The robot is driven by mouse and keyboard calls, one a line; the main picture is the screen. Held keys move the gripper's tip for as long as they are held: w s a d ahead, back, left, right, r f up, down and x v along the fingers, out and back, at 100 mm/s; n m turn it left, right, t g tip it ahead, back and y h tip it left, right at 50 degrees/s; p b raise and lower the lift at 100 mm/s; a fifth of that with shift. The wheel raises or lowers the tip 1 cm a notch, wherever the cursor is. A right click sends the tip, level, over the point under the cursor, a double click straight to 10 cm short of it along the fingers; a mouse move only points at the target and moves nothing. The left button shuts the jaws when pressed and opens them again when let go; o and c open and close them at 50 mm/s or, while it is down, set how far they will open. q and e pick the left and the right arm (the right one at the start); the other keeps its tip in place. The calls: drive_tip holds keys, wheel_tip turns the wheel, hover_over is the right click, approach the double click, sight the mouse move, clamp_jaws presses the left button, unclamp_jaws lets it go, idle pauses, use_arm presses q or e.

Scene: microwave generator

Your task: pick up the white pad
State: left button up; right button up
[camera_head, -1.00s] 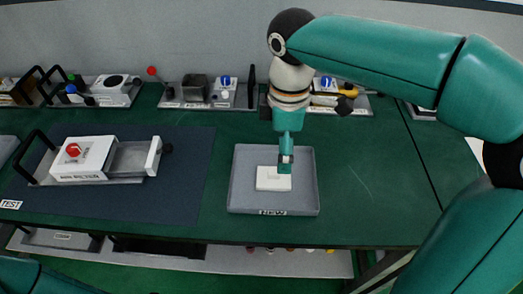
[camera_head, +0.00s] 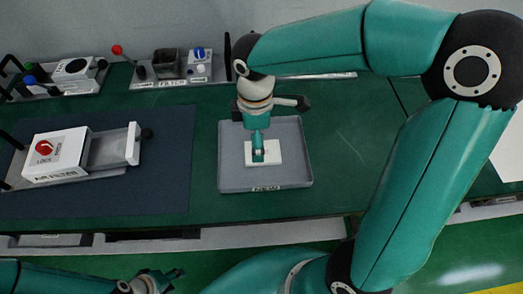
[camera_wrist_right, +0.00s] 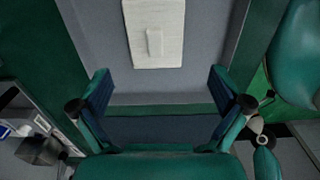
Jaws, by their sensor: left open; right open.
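The white pad (camera_head: 272,147) lies flat in the grey tray labelled NEW (camera_head: 232,178). The right wrist view shows the pad (camera_wrist_right: 150,18) with a small raised white grip on its face. My right gripper (camera_head: 258,156) points down over the pad in the head view and hides part of it. In the right wrist view my right gripper (camera_wrist_right: 160,82) is open with its fingers spread wide and nothing between them, and the pad appears beyond the fingertips. My left gripper (camera_head: 174,279) is open and empty at the bottom edge, away from the table.
A white unit with a red knob (camera_head: 58,153) and an open drawer stands on the dark mat (camera_head: 150,185) to the left. Several devices with levers and knobs (camera_head: 170,68) line the back of the green table. The table right of the tray is clear.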

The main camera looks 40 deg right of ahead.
drive_tip(key=f, duration=0.2)
drive_tip(key=d+f, duration=0.1)
drive_tip(key=f, duration=0.1)
drive_tip(key=shift+w+f+p, duration=0.1)
drive_tip(key=shift+f+p, duration=0.1)
drive_tip(key=shift+p, duration=0.15)
drive_tip(key=shift+a+f, duration=0.1)
drive_tip(key=shift+f, duration=0.4)
drive_tip(key=c, duration=1)
